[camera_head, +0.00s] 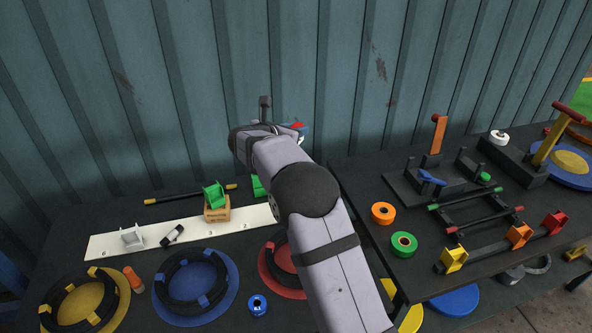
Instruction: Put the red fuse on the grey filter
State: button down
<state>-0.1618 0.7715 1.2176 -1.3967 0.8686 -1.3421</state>
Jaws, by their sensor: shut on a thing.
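My gripper (301,131) is up in front of the corrugated wall, above the back of the left table. My wrist hides most of its fingers. A small red piece, taken as the red fuse (298,125), shows at the gripper beside a bit of blue, and the gripper is shut on it. The light grey piece (132,236), which looks like the grey filter, stands on the left end of the white strip, well to the left of and below my gripper. I cannot be sure of its name from this view. Nothing is seen on top of it.
A black-and-white cylinder (172,235) lies right of the grey piece. A green piece (213,194) sits on an orange box (217,212). Yellow (72,316), blue (229,283) and red ringed discs line the front. The right table (368,183) holds several fixtures. My arm hides the middle.

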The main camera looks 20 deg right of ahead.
jog(key=shift+f+p, duration=0.85)
jog(key=shift+f, duration=4.15)
jog(key=shift+f, duration=0.1)
jog(key=shift+f, duration=0.15)
jog(key=c, duration=1.5)
grip_release()
jog(key=shift+c, duration=0.2)
jog(key=shift+r, duration=0.35)
jog(key=b+v, duration=0.3)
jog(key=v, duration=0.9)
jog(key=shift+f, duration=0.25)
